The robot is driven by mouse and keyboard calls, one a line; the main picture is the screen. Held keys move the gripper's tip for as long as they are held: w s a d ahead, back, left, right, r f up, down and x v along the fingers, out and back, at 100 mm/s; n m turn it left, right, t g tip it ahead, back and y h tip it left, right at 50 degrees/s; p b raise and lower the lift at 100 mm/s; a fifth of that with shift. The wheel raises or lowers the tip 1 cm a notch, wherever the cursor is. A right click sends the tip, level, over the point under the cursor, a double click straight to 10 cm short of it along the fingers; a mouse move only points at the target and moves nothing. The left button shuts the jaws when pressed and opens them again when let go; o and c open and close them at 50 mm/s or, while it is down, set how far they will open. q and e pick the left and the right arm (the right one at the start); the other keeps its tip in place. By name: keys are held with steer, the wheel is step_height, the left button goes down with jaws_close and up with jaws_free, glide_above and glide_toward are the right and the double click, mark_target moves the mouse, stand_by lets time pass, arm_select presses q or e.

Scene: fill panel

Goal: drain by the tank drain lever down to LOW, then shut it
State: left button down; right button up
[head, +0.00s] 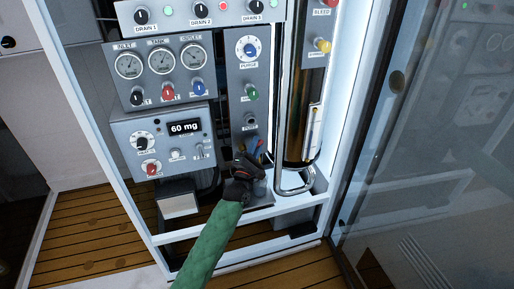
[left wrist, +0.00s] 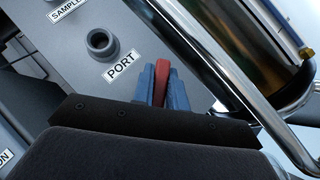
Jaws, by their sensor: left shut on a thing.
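My left gripper (head: 256,149) comes in from below and is at the lower end of the panel column, under the PORT label. In the left wrist view its blue fingers (left wrist: 162,88) are shut on a red lever (left wrist: 162,78), just right of the PORT label (left wrist: 122,65). The lever's base and any lettering on it are hidden. A tall shiny gold-brown cylinder (head: 298,100), which looks like the tank, stands right of the column. A pale strip (head: 313,120) is on its right side; I cannot read a LOW mark or a level. My right gripper is not in view.
A curved metal tube (head: 294,190) is close to the right of my gripper; it also shows in the left wrist view (left wrist: 285,135). A box reading 60 mg (head: 185,128) is on the left. A glass door (head: 420,150) stands at the right.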

arm_select(q)
steer(key=c, duration=1.4)
jaws_free()
steer(key=shift+s+a+f, duration=0.1)
steer(key=shift+s+f, duration=0.05)
steer(key=shift+s, duration=0.05)
steer(key=v, duration=0.7)
steer(key=shift+s, duration=0.15)
